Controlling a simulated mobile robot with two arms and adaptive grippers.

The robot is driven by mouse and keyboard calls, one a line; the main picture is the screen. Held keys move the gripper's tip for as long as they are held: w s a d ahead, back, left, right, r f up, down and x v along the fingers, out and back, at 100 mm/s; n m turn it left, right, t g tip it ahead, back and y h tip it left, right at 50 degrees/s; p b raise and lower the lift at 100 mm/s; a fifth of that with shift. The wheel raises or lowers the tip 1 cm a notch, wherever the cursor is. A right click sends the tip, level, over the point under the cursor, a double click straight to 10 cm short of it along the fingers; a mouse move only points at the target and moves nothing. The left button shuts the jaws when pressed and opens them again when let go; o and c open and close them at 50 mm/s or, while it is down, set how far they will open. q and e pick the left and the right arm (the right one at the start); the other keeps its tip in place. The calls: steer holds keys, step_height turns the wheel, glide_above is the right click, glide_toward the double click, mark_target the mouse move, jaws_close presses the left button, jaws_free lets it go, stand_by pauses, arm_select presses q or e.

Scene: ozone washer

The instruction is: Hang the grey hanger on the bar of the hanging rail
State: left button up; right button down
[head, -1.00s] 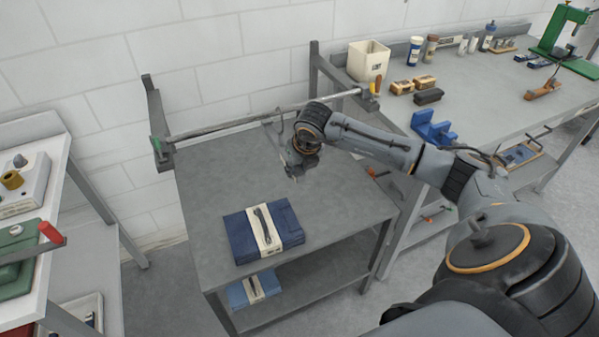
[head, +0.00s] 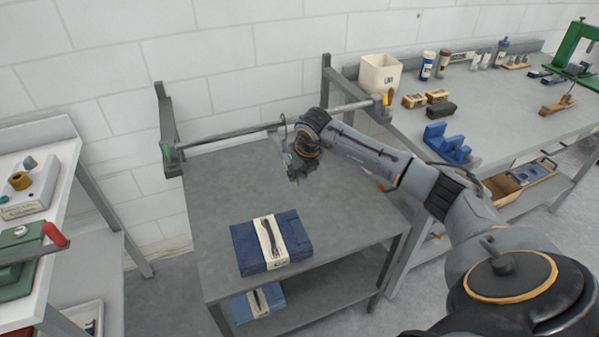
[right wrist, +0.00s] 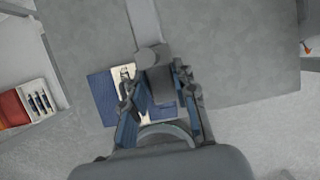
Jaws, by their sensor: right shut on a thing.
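The hanging rail's bar (head: 230,133) runs level above the back of a grey table, between two upright brackets. My right gripper (head: 297,170) is over the table, close to the bar in the picture. In the right wrist view its fingers (right wrist: 160,104) are shut on the grey hanger (right wrist: 155,72), which extends up the picture. In the head view the hanger is mostly hidden by my gripper and wrist, with a thin grey part showing at their left. I cannot tell whether it touches the bar. My left gripper is out of view.
A folded blue bundle with a pale band (head: 269,246) lies on the table's front. A similar bundle (head: 258,304) is on the lower shelf. A workbench (head: 480,100) with several tools and a white bin (head: 380,74) stands at right. A white cart (head: 45,220) stands at left.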

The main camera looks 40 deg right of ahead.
steer(key=shift+f, duration=0.3)
steer(key=c, duration=1)
jaws_free()
